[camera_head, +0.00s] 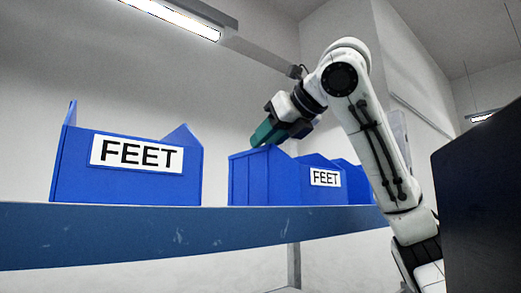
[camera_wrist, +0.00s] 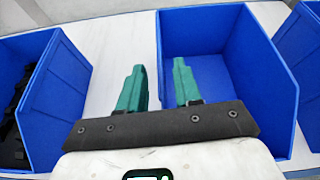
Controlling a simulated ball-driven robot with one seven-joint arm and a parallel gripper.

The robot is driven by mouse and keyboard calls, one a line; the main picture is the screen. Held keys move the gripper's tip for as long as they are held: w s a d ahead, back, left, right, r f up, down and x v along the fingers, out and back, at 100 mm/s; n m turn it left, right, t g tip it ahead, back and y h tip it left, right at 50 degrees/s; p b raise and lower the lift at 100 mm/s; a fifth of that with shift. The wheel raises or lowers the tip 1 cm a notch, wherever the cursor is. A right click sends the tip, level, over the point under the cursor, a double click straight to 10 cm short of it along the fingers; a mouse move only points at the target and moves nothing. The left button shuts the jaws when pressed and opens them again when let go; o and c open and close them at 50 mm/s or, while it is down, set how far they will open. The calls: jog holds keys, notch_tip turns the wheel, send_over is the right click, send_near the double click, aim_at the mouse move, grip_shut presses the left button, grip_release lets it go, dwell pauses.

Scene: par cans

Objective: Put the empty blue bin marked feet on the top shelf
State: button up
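A blue bin with a FEET label (camera_head: 325,178) stands on the shelf right of centre in the head view. In the wrist view, the bin under my gripper (camera_wrist: 205,25) looks empty inside. My gripper (camera_head: 263,136) has green fingers and is at this bin's upper left side. In the wrist view the fingers (camera_wrist: 158,75) are apart, with the bin's left wall lying between them; whether they touch it is unclear. The shelf (camera_head: 150,235) has a blue front beam. No level above it shows in the head view.
Another blue FEET bin (camera_head: 125,168) stands to the left, across a gap. In the wrist view, the left bin (camera_wrist: 70,70) holds dark parts (camera_wrist: 14,115). Another bin (camera_wrist: 302,50) is close on the right. A dark panel (camera_head: 480,200) is at far right.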

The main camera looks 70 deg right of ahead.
jog(key=b+v, duration=0.2)
jog(key=v, duration=0.7)
